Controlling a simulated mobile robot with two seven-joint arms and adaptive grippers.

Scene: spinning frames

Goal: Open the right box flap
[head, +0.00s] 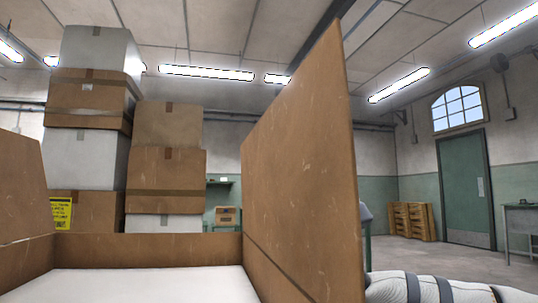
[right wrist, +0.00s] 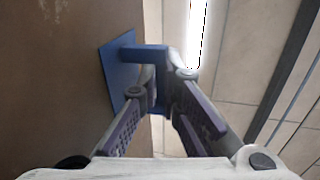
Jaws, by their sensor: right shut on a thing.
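The brown cardboard box fills the lower left of the head view, with a pale white surface inside it (head: 140,284). Its right flap (head: 305,150) stands up steeply at the box's right side. In the right wrist view the flap's brown face (right wrist: 50,80) fills the left, with a blue handle (right wrist: 143,52) on a blue plate fixed to it. My right gripper (right wrist: 168,82) is shut on the blue handle. In the head view the flap hides that gripper; only my white right arm shows at lower right. My left gripper is in neither view.
Another raised flap (head: 22,190) stands at the box's left. Stacked cartons (head: 92,105) stand behind the box. Wooden pallets (head: 412,221), a green door (head: 466,190) and a table (head: 522,215) are far right. The floor there looks open.

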